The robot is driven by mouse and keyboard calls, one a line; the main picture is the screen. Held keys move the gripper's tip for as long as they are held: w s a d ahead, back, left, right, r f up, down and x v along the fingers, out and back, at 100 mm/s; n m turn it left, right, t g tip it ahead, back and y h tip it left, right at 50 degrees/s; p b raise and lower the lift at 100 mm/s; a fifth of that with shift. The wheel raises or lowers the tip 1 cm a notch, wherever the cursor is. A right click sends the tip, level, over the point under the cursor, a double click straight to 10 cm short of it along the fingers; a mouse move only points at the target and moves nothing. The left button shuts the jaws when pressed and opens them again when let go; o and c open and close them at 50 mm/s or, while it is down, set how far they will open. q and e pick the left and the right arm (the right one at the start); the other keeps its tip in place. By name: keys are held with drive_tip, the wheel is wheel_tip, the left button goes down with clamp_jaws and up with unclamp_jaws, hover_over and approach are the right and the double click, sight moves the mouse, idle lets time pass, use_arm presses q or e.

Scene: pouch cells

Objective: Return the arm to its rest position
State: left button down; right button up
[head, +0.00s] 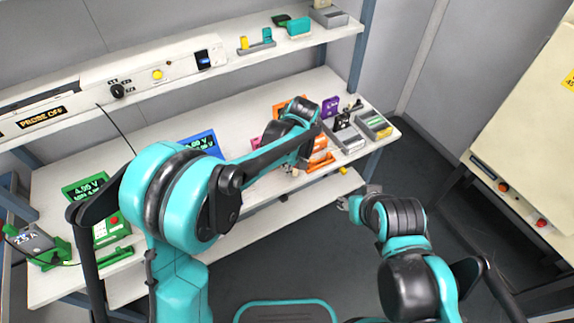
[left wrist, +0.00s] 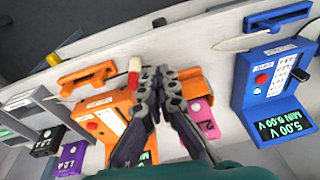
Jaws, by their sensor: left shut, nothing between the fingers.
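My left arm reaches from the left over the bench, and my left gripper (head: 288,168) is partly hidden by its own wrist in the head view. In the left wrist view the left gripper (left wrist: 160,75) is shut and empty, above the bench between an orange tester (left wrist: 115,115) and a pink cell (left wrist: 203,118). A small red-and-white piece (left wrist: 134,72) shows just left of its fingertips. My right gripper (head: 346,203) is held over the dark floor, off the bench; its fingers are too small to judge.
A blue tester (left wrist: 275,80) reading 5.00 V stands right of the left gripper. A purple cell (left wrist: 72,158) and grey trays are on the other side. The upper shelf (head: 180,92) runs behind. A cream cabinet (head: 520,130) stands at right.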

use_arm(q)
wheel_tip(320, 180, up, 7)
drive_tip(key=p, duration=0.2)
drive_tip(key=shift+s+d, duration=0.2)
drive_tip(key=shift+d, duration=0.25)
use_arm(e)
drive_tip(key=shift+w+a+r, duration=0.1)
drive_tip(key=shift+w+r, duration=0.05)
drive_tip(key=shift+r, duration=0.5)
drive_tip(key=shift+w+a+r, duration=0.1)
drive_tip(key=shift+r, duration=0.5)
use_arm(q)
drive_tip(key=shift+a+r, duration=0.1)
drive_tip(key=shift+r, duration=0.05)
drive_tip(key=s+a+r+m+t, duration=0.2)
drive_tip(key=s+a, duration=0.7)
drive_tip(key=a, duration=0.1)
drive_tip(key=s+a+r+m+t+h, duration=0.1)
drive_tip(key=s+a+r+m+t, duration=0.1)
drive_tip(key=s+a, duration=0.7)
drive_tip(key=shift+s+a+r+t+h+b, duration=0.4)
drive_tip(key=shift+a+t, duration=0.3)
drive_tip(key=shift+a, duration=0.55)
use_arm(e)
drive_tip(key=shift+f, duration=0.5)
use_arm(q)
drive_tip(key=shift+f, duration=0.1)
